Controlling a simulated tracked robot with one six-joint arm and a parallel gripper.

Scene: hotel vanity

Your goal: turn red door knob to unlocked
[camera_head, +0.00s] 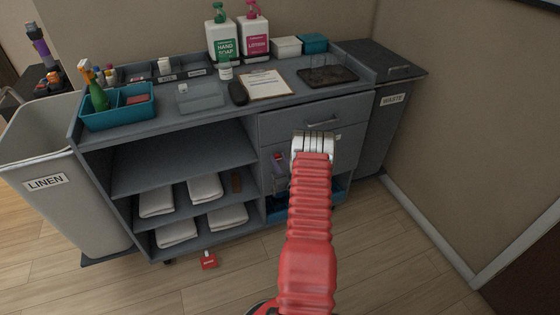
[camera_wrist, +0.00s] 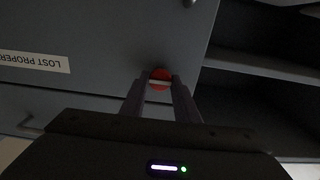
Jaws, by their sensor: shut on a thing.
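The red door knob (camera_wrist: 160,74) shows in the wrist view on a grey door panel, near the panel's edge by the open shelves. A pale bar runs across its face, lying roughly level in that view. My gripper (camera_wrist: 160,88) has its two dark fingers on either side of the knob, shut on it. In the head view my gripper (camera_head: 314,140) is at the cart's right front, below the drawer handle, and my arm hides the knob. The lock's state cannot be read from any mark in view.
The wrist view shows a LOST PROPERTY label (camera_wrist: 36,60) upside down on the panel. Open shelves with folded white towels (camera_head: 205,190) lie left of my arm. A LINEN bin (camera_head: 45,181) stands left, a WASTE bin (camera_head: 391,99) right.

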